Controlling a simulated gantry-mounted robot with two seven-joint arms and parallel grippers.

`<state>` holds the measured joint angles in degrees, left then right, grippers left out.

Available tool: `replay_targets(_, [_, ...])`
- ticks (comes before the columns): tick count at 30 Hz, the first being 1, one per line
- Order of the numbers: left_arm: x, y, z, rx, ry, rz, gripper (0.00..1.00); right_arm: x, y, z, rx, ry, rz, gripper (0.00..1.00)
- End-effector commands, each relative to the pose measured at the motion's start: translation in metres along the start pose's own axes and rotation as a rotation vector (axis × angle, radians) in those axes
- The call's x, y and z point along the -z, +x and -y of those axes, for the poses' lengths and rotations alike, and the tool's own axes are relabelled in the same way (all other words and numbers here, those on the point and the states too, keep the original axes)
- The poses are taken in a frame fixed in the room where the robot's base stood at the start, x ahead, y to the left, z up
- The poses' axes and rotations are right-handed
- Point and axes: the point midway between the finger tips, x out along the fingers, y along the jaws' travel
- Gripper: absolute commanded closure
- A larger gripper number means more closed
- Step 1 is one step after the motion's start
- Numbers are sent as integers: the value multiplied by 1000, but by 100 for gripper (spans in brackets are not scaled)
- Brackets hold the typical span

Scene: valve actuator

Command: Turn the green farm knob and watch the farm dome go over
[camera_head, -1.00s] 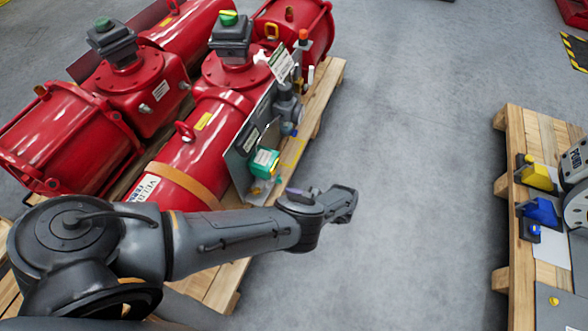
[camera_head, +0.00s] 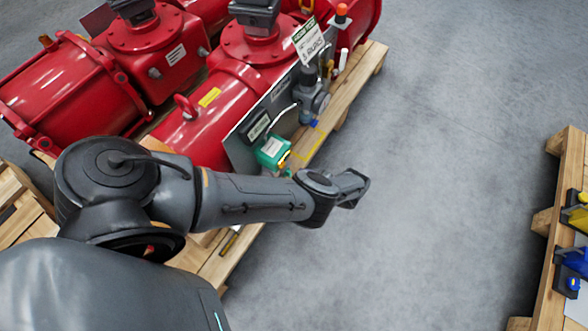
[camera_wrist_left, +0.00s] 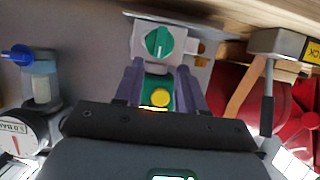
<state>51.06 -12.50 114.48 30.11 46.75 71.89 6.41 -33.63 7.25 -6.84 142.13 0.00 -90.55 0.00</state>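The green knob (camera_wrist_left: 159,43), round with a pale pointer line, sits on a light grey housing in the left wrist view. My left gripper (camera_wrist_left: 160,67) is open, with its two purple-grey fingers apart just below the knob in the picture and nothing gripped. Between the fingers is a green unit with a yellow button (camera_wrist_left: 160,97). In the head view, a green box (camera_head: 272,152) is mounted on the front red actuator's panel, beyond my left arm. My right gripper is out of view.
Red actuators (camera_head: 195,125) stand on a wooden pallet (camera_head: 352,88), with a grey valve block (camera_head: 312,100) beside the green box. Another pallet (camera_head: 553,262) with yellow and blue parts is at the right. Open grey floor (camera_head: 440,170) lies between the pallets.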

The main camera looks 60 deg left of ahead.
Motion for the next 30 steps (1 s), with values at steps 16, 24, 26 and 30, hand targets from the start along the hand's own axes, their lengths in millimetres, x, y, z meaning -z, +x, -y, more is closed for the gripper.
replay_targets(16, [0, 41, 0, -2, 0, 0, 61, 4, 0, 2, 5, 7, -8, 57])
replay_targets(24, [0, 41, 0, -1, 0, 0, 74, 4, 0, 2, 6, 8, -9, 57])
replay_targets(26, [0, 41, 0, -1, 0, 0, 84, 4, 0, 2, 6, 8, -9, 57])
replay_targets(30, [0, 41, 0, -1, 0, 0, 100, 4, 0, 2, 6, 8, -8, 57])
